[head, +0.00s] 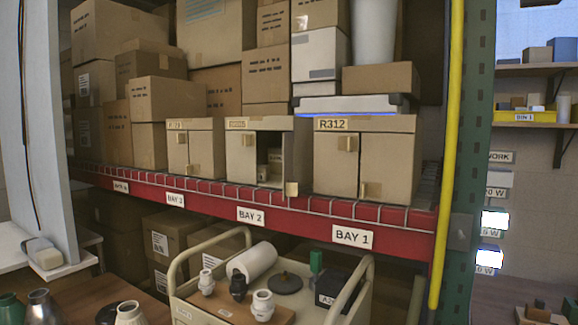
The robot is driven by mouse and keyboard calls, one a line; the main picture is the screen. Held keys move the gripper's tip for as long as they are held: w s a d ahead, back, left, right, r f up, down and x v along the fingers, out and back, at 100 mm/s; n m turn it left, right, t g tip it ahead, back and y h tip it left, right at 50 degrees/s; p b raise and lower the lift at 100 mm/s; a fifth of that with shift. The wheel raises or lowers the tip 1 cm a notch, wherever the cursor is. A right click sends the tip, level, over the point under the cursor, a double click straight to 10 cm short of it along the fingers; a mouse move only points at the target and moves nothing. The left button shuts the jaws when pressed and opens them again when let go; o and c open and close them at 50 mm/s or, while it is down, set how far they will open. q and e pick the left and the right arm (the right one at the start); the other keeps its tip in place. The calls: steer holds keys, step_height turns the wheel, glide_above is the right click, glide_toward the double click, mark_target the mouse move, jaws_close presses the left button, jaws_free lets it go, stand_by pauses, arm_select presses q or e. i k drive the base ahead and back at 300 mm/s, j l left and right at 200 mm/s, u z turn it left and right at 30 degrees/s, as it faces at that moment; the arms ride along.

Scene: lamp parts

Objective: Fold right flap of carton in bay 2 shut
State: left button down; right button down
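The carton (242,160) in bay 2 stands on the red-edged shelf above the BAY 2 label (250,215). Its left flap is shut, with a small tan tab near the top. Its right flap (290,173) stands open, swung outward and seen nearly edge-on, with a tab (291,189) low on it at the shelf's front. The dark opening shows small boxes (275,163) inside. Neither of my grippers is in the head view.
Shut carton R312 (390,165) stands close on the right, another carton (193,150) on the left. A wire lip runs along the shelf edge. A cart (215,308) with lamp parts stands below in front. A yellow pole (447,150) is at the right.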

mark_target(290, 189)
steer(key=i+j, duration=0.2)
steer(key=j, duration=0.15)
steer(key=i+j, duration=0.2)
steer(key=j, duration=0.2)
steer(key=i+j, duration=0.15)
steer(key=j, duration=0.2)
steer(key=i+j, duration=0.2)
steer(key=j, duration=0.2)
steer(key=u, duration=0.05)
